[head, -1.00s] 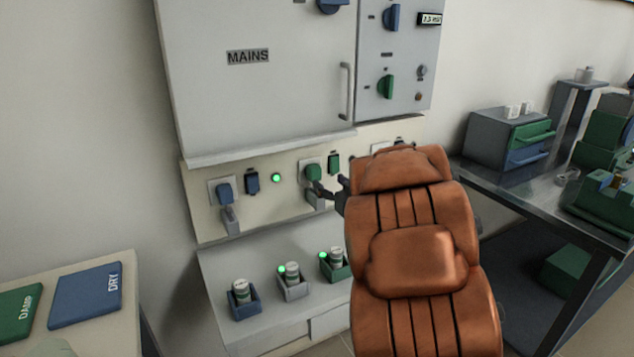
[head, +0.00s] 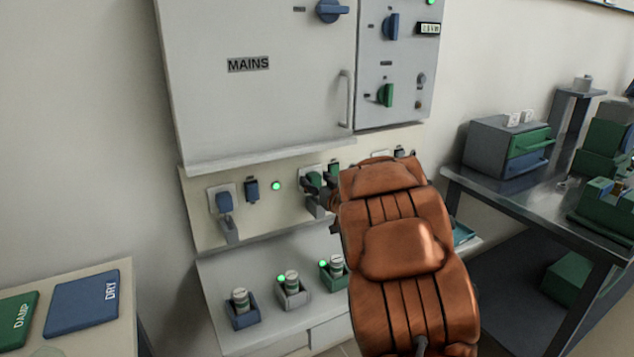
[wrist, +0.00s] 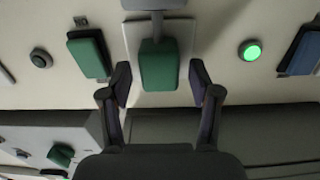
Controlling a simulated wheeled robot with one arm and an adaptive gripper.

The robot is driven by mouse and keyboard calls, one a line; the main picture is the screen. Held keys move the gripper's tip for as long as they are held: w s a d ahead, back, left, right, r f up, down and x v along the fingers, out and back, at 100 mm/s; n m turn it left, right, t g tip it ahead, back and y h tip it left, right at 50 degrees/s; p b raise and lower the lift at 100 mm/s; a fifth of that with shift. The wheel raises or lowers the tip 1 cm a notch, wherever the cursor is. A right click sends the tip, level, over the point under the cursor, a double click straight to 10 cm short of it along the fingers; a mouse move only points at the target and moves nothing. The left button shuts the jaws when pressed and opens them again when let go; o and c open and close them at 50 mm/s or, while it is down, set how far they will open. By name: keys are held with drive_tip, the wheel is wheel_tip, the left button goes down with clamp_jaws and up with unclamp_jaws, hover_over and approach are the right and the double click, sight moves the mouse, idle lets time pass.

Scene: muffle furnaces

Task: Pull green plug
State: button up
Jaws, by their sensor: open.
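The green plug (wrist: 158,66) sits in its pale socket plate on the panel. In the wrist view it lies between the two spread fingers of my gripper (wrist: 159,86), with a gap on each side. In the head view the green plug (head: 314,180) is partly covered by my gripper (head: 318,192), which reaches in from the right at the panel. My gripper is open and holds nothing.
A blue plug (head: 224,202) sits in a socket to the left. A green switch block (wrist: 87,54) and a lit green lamp (wrist: 250,50) flank the socket. Small holders with canisters (head: 291,282) stand on the ledge below. The MAINS cabinet (head: 260,100) overhangs above.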

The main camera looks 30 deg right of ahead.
clamp_jaws()
idle(0.5)
